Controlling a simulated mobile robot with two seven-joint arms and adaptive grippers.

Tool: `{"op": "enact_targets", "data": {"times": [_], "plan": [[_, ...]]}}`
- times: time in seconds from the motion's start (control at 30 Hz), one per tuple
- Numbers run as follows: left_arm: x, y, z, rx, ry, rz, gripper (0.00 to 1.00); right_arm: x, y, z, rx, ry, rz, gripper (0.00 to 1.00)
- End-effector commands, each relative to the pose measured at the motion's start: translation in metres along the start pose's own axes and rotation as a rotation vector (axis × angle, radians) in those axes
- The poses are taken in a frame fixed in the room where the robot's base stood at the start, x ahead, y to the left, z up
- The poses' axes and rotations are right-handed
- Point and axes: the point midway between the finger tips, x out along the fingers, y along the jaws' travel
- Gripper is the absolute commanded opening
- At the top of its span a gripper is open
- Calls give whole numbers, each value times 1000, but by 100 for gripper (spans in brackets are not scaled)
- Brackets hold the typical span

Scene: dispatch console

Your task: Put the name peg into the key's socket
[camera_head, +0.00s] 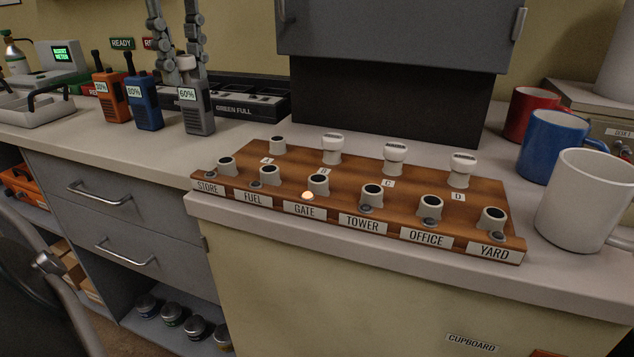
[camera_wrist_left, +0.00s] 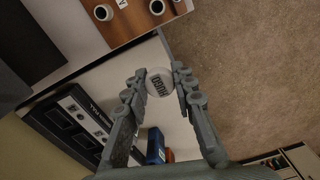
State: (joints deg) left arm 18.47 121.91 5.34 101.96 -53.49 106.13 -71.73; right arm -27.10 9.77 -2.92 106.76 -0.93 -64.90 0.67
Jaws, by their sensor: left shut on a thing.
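My left gripper (camera_head: 184,56) hangs at the upper left in the head view, shut on a white name peg (camera_head: 186,63). The peg also shows between the fingers in the left wrist view (camera_wrist_left: 159,82); its lettering is not clearly readable. The wooden board (camera_head: 295,160) lies to the right of the gripper. Its front row has dark-holed sockets labelled STORE, FUEL, GATE, TOWER, OFFICE and YARD. A lamp (camera_head: 308,197) glows by the GATE socket (camera_head: 318,184). In the back row, socket A (camera_head: 278,144) is empty, while white pegs stand at B (camera_head: 332,147), C (camera_head: 395,157) and D (camera_head: 462,168). My right gripper is not in view.
Orange (camera_head: 112,98), blue (camera_head: 144,104) and grey (camera_head: 197,113) radios stand near the left gripper, the grey one just below the peg in the picture. A black charger (camera_head: 250,104) lies behind. Red, blue and white mugs (camera_head: 582,200) stand at the board's right.

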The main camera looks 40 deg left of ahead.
Motion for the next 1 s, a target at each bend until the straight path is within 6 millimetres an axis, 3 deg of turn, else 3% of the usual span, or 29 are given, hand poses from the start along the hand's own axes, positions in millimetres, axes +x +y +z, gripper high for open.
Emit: {"op": "enact_targets", "data": {"times": [0.37,0.47,0.8,1.0], "plan": [[-1,2,7,-14,5,2,11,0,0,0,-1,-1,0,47],[-2,7,28,-62,14,11,11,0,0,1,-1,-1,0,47],[16,22,156,-304,12,19,11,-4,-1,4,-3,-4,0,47],[29,18,195,-380,3,2,11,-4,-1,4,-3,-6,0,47]]}}
